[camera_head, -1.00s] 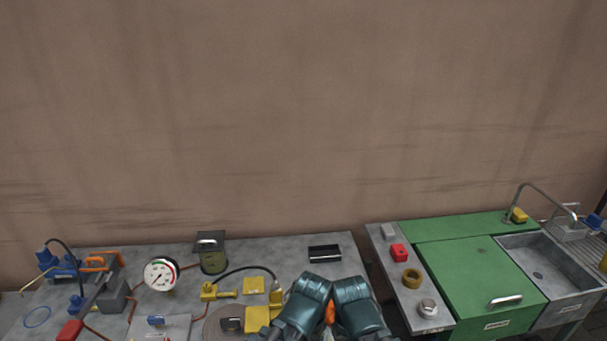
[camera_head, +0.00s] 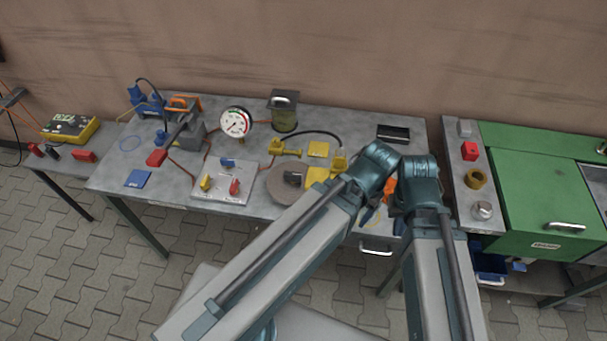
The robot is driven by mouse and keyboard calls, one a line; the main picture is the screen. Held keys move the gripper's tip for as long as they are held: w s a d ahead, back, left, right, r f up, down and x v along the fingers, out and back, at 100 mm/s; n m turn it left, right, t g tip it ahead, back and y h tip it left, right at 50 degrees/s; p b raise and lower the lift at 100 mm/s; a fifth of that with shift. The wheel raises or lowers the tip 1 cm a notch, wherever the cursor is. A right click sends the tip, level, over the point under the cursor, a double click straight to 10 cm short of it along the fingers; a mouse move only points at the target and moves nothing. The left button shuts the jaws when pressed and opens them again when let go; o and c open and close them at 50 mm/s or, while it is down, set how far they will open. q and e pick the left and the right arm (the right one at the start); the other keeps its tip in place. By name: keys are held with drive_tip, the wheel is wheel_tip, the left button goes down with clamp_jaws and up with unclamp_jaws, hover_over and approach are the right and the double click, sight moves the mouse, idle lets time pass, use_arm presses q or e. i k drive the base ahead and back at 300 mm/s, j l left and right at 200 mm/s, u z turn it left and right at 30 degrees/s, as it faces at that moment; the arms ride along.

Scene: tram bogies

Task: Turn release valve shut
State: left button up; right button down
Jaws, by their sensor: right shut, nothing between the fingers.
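A grey valve plate (camera_head: 217,195) lies on the workbench, left of centre. It carries a blue handle (camera_head: 228,162) at the back, a yellow handle (camera_head: 205,183) at the left and a red handle (camera_head: 235,187) at the right. Its labels are too small to read, so I cannot tell which is the release valve. A round white gauge (camera_head: 236,122) stands behind the plate. My two arms rise from the lower edge and fold near the bench's right part. My right gripper is shut and empty, its fingertips largely hidden by the arms. My left gripper is hidden, well right of the plate.
The workbench (camera_head: 150,192) also holds a grey disc (camera_head: 283,186), yellow fittings (camera_head: 285,147), a lidded jar (camera_head: 284,112) and a blue pump (camera_head: 150,108). An orange item (camera_head: 389,189) shows between my arms. A green cabinet (camera_head: 546,190) stands right. Paved floor lies in front.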

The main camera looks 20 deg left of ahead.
sight(233, 188)
drive_tip(key=u, duration=0.5)
drive_tip(key=j+u, duration=0.15)
drive_tip(key=u, duration=0.3)
drive_tip(key=i+u, duration=0.1)
drive_tip(key=u, duration=0.4)
